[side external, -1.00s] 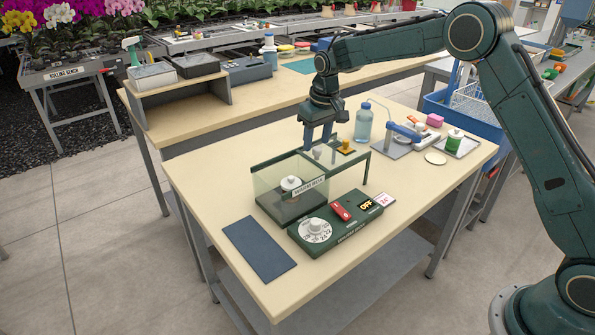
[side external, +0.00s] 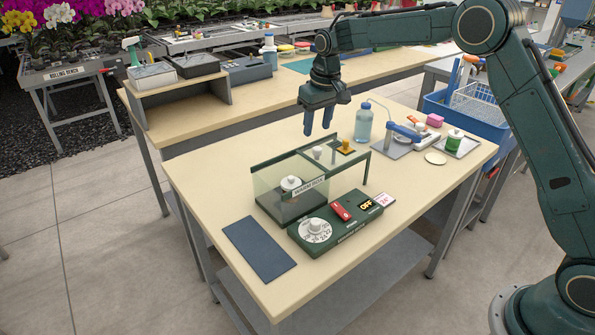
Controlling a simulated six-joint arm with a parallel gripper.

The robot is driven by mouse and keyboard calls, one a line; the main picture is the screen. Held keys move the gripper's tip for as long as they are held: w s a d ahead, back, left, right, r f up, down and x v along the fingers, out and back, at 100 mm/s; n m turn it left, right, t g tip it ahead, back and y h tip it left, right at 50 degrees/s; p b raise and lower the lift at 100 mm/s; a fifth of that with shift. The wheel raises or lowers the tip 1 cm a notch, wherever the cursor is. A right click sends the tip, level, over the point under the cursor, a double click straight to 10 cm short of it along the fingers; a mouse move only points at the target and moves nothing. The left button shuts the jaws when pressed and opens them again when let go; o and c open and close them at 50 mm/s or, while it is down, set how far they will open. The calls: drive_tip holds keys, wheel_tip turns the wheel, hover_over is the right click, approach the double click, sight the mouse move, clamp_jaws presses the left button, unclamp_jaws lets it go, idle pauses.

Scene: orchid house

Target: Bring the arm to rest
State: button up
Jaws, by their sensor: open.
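My gripper (side external: 318,130) hangs in the air above the back part of the near table, its blue fingers pointing down and apart, with nothing between them. Below it is a green-framed clear box (side external: 285,195) with a white knob inside. A green rail frame extends from the box to the right, with a small white knob (side external: 318,152) and a yellow knob (side external: 346,147) on it. In front stands a green control unit (side external: 345,228) with a white dial, a red switch and a display reading OFF. My gripper is clear of all of these.
A dark blue mat (side external: 259,248) lies at the near left of the table. The table's right front is bare.

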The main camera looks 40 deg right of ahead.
drive_tip(key=shift+s+r, duration=0.25)
drive_tip(key=shift+r, duration=0.2)
drive_tip(key=s+r+t, duration=0.1)
drive_tip(key=s+r, duration=0.6)
drive_tip(key=s, duration=0.2)
drive_tip(key=s+r+t, duration=0.1)
drive_tip(key=s+r, duration=0.5)
drive_tip(key=s, duration=0.4)
drive_tip(key=s+f+t, duration=0.1)
drive_tip(key=s, duration=1)
drive_tip(key=s+a+f, duration=0.1)
drive_tip(key=s+f, duration=0.1)
drive_tip(key=s, duration=0.8)
drive_tip(key=shift+s+f+t, duration=0.3)
drive_tip(key=shift+s+t, duration=0.05)
drive_tip(key=shift+t, duration=0.05)
